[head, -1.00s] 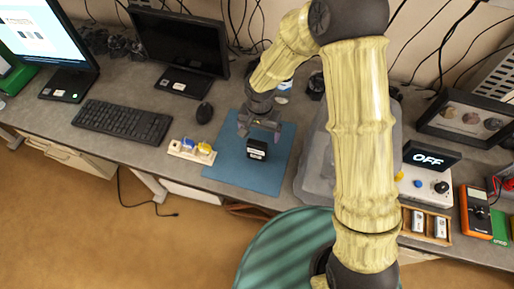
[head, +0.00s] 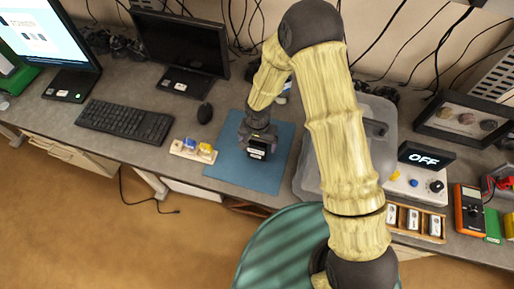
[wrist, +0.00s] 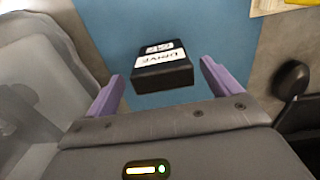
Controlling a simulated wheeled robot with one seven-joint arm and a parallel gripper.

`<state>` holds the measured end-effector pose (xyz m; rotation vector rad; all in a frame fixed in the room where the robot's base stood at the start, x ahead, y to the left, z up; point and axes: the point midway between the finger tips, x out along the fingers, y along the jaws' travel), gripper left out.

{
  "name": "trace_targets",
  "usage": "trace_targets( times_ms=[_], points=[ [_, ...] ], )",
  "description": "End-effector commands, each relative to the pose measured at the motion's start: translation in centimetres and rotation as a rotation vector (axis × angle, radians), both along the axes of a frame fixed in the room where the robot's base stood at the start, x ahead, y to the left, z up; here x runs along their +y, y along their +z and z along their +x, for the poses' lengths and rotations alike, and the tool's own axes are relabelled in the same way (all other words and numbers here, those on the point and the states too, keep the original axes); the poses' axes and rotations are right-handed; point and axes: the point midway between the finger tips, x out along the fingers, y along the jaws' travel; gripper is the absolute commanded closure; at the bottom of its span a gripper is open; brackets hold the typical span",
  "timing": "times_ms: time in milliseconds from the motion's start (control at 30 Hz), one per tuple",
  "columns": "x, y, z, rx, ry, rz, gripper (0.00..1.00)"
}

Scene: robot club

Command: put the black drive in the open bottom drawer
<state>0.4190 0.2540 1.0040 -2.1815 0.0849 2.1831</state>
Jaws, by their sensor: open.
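The black drive (head: 257,150) stands on the blue mat (head: 222,171) on the desk. In the wrist view the drive (wrist: 165,77) shows a white label reading DRIVE. My gripper (head: 258,142) is right over it in the head view, pointing down. In the wrist view my purple fingers (wrist: 160,70) are open, one on each side of the drive, with a gap on both sides. White drawer fronts (head: 62,152) show under the desk at the left, and a white panel (head: 190,189) under the desk below the mat. I cannot tell which is the open bottom drawer.
A small tray with blue and yellow pieces (head: 193,150) is left of the mat, with a mouse (head: 205,112) and keyboard (head: 125,122) beyond. A clear grey bin (head: 312,172) stands right of the mat. A green round stool (head: 285,245) is in front of the desk.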

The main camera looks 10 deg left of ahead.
Motion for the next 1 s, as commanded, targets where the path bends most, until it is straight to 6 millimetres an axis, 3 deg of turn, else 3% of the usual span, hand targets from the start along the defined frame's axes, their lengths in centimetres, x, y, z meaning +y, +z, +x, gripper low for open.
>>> trace_targets(
  times_ms=[333,867,1000],
  points=[
    [0.4,-3.0,-0.1,0.0,0.002,0.0,0.11],
    [0.3,-3.2,0.0,-0.001,-0.001,0.0,0.11],
    [0.3,-3.2,0.0,-0.001,0.0,0.0,0.34]
  ],
)
